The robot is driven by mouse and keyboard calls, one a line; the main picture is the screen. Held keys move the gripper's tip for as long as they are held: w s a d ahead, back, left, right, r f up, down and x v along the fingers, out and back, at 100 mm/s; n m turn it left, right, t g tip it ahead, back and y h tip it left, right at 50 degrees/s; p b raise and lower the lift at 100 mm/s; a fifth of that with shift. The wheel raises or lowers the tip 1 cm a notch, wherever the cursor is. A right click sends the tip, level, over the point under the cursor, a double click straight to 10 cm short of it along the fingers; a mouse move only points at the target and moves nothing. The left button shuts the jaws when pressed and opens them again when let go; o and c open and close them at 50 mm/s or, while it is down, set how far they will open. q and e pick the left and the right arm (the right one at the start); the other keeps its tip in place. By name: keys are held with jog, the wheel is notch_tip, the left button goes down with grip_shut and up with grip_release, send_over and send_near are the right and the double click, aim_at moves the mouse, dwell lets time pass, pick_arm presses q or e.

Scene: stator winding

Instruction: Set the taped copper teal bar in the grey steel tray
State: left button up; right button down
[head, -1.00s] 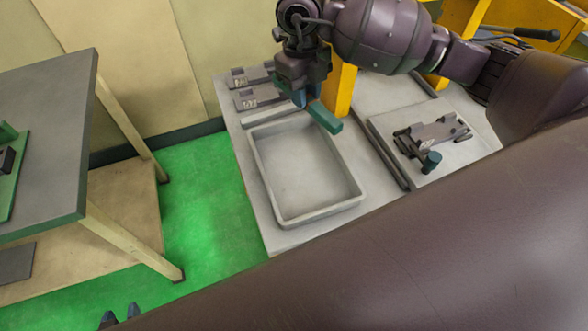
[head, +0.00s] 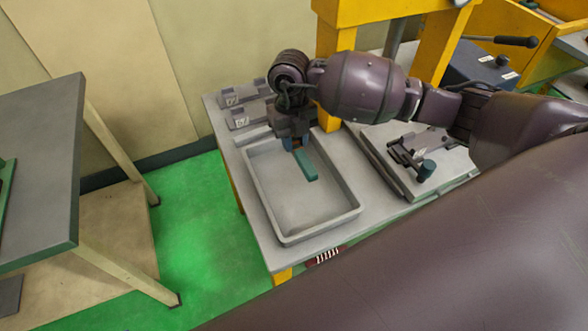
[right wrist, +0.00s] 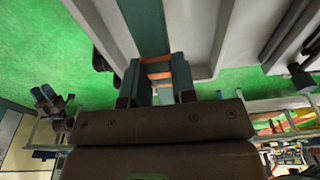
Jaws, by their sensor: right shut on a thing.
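The teal bar (head: 306,165) is over the inside of the grey steel tray (head: 318,235), near its far end. I cannot tell whether it touches the tray floor. My right gripper (head: 293,143) is shut on one end of the bar. The right wrist view shows the bar (right wrist: 148,28) between my right gripper's fingers (right wrist: 157,85), with copper-coloured bands (right wrist: 158,74) there. The tray's pale wall (right wrist: 203,40) runs beside it. What looks like my left gripper (right wrist: 42,93) shows at the left of the right wrist view, its blue fingertips apart and empty.
Grey blocks (head: 243,118) lie behind the tray on the bench. A plate with a dark fixture (head: 410,152) is to its right, beyond dark rails (head: 378,165). A yellow frame (head: 430,60) stands behind. A separate table (head: 45,165) is at the left, across green floor.

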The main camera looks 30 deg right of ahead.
send_over(294, 178)
jog(key=f, duration=0.6)
jog(key=shift+w+f, duration=0.1)
jog(key=shift+w, duration=0.1)
jog(key=shift+f, duration=0.7)
notch_tip(294, 178, down, 4)
jog(key=shift+r+b, duration=0.25)
jog(key=shift+b, duration=0.2)
jog(key=shift+d+f, duration=0.1)
jog(key=shift+f, duration=0.05)
jog(key=c, duration=0.9)
grip_release()
